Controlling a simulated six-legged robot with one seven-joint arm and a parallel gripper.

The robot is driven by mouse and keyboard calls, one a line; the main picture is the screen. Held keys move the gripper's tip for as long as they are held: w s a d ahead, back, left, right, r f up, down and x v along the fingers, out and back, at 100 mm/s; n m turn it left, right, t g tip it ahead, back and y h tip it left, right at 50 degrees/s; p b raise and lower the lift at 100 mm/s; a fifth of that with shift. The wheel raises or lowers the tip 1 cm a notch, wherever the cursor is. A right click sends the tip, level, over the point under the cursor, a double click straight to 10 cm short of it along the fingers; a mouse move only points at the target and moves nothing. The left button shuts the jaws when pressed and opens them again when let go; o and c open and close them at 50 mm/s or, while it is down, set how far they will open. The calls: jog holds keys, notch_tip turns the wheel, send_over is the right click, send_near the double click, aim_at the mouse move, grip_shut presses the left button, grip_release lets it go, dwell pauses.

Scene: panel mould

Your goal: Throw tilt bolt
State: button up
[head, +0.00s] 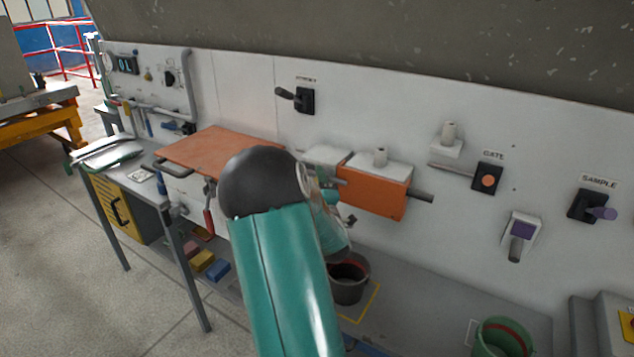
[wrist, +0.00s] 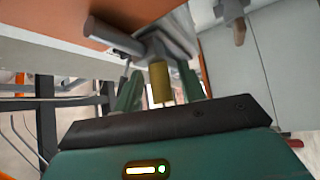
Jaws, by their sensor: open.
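In the wrist view a yellow cylindrical grip (wrist: 160,82) stands out from a dark grey metal fitting (wrist: 166,46) beside an orange panel (wrist: 60,12). It looks like the tilt bolt's handle, though no label shows. My gripper (wrist: 158,88) is open, its two green fingers on either side of the yellow grip. I cannot tell whether they touch it. In the head view my green arm and its black joint hide the gripper and the bolt. The orange tilting panel (head: 222,147) lies to the left of my arm, with a red handle (head: 209,221) hanging below its edge.
An orange box (head: 372,190) sticks out of the white wall right of my arm. Farther right are the GATE switch (head: 487,179), the SAMPLE lever (head: 590,207) and a purple-marked handle (head: 521,236). A dark bucket (head: 348,283) and a green bucket (head: 502,338) stand low down.

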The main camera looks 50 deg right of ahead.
grip_shut()
jog(key=shift+w+a+r, duration=0.1)
jog(key=shift+w+a, duration=0.05)
jog(key=shift+w, duration=1.2)
jog(key=shift+w+a, duration=0.15)
jog(key=shift+w, duration=1.15)
jog(key=shift+c, duration=1.4)
grip_release()
jog(key=shift+w, duration=0.1)
jog(key=shift+o, duration=1.4)
jog(key=shift+w, duration=0.15)
jog(key=v, duration=1.4)
